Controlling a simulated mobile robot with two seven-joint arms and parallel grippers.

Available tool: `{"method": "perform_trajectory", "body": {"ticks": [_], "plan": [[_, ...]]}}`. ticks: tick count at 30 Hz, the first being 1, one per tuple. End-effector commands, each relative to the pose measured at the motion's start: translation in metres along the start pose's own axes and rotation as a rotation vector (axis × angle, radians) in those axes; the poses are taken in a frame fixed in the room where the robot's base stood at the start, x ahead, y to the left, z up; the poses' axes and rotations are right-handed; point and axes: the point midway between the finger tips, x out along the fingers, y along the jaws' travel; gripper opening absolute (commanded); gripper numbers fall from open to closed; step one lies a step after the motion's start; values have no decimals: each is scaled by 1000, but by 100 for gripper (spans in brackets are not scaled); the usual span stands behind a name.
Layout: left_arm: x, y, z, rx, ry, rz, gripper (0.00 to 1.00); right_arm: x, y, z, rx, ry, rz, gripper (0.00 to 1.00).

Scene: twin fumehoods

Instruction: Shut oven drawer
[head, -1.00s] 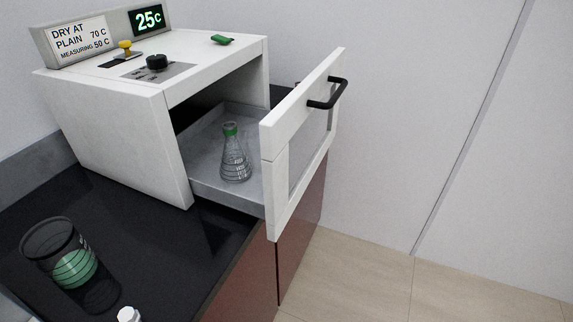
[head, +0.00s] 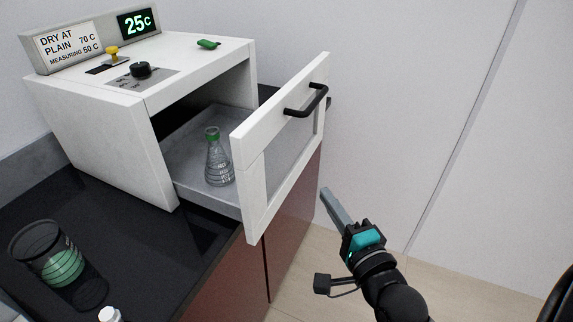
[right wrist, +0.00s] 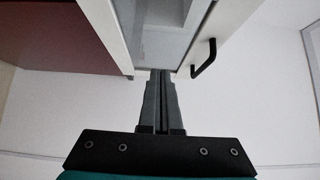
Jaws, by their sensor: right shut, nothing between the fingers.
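The white oven (head: 110,120) stands on the black counter, and its drawer (head: 190,165) is pulled out. The drawer's white front (head: 255,180) has a window and a black handle (head: 307,100). A glass flask with a green stopper (head: 217,160) stands inside the drawer. My right gripper (head: 328,192) is shut and empty, to the right of the drawer front, apart from it in the head view. In the right wrist view its fingers (right wrist: 160,75) point toward the drawer front's lower part, with the handle (right wrist: 205,58) to their right. My left gripper is not in view.
A dark-rimmed glass beaker with green contents (head: 60,260) stands on the counter (head: 150,255) at the lower left, near a white-capped item (head: 110,314). A yellow knob (head: 112,54) and a green object (head: 208,44) are on the oven top. The floor (head: 310,255) right of the cabinet is clear.

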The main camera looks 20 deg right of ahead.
Motion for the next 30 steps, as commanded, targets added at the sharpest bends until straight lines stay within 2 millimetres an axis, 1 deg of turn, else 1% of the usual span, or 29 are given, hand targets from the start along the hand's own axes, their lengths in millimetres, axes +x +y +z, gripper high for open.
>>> {"method": "perform_trajectory", "body": {"ticks": [20, 21, 24, 30], "plan": [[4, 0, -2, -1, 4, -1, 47, 95, 0, 0, -3, -1, -1, 0], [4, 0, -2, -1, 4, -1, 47, 99, 0, 7, 0, -1, -1, 0], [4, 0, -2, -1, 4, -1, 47, 109, 0, 17, 0, -1, 1, 0], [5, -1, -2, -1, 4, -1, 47, 119, 1, 27, -3, 0, 1, 0]]}}
